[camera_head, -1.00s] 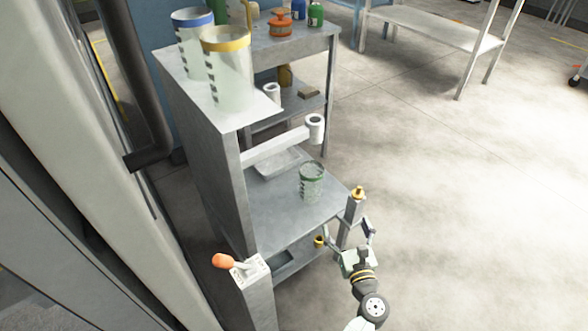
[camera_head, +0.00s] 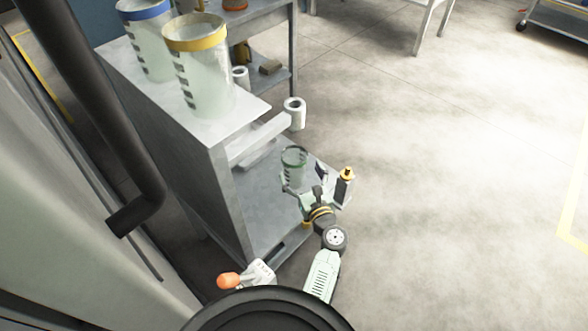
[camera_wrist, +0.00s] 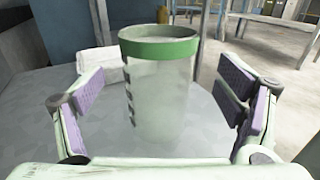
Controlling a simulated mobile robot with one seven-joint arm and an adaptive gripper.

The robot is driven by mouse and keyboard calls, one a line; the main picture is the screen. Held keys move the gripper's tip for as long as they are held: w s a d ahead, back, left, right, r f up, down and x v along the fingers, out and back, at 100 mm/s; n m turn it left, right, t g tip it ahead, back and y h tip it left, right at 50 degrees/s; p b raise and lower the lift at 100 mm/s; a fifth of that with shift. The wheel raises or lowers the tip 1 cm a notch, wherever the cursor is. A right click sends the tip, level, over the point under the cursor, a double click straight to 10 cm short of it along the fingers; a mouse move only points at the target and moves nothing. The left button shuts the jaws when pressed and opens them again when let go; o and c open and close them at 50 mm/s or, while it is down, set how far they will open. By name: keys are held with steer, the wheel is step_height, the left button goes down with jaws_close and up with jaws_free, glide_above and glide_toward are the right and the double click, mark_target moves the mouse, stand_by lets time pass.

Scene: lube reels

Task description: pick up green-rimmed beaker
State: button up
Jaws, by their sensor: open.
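The green-rimmed beaker (camera_wrist: 160,95) is clear with dark marks down its side and stands upright on the grey shelf. My gripper (camera_head: 306,182) is at the front of the beaker. Gaps show between both pads and the beaker wall.
A yellow-rimmed beaker (camera_head: 199,75) and a blue-rimmed beaker (camera_head: 146,40) stand on the cabinet top. An orange-knobbed lever (camera_head: 230,280) is at lower left.

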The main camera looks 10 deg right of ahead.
mark_target(291, 153)
steer(key=shift+w+a+f+p, duration=0.1)
steer(key=shift+w+a+p, duration=0.1)
steer(key=shift+w, duration=1.15)
steer(key=shift+w+a+f+p, duration=0.1)
steer(key=shift+w+a+p, duration=0.1)
steer(key=shift+w, duration=1.15)
steer(key=shift+r, duration=0.1)
steer(key=c, duration=1.3)
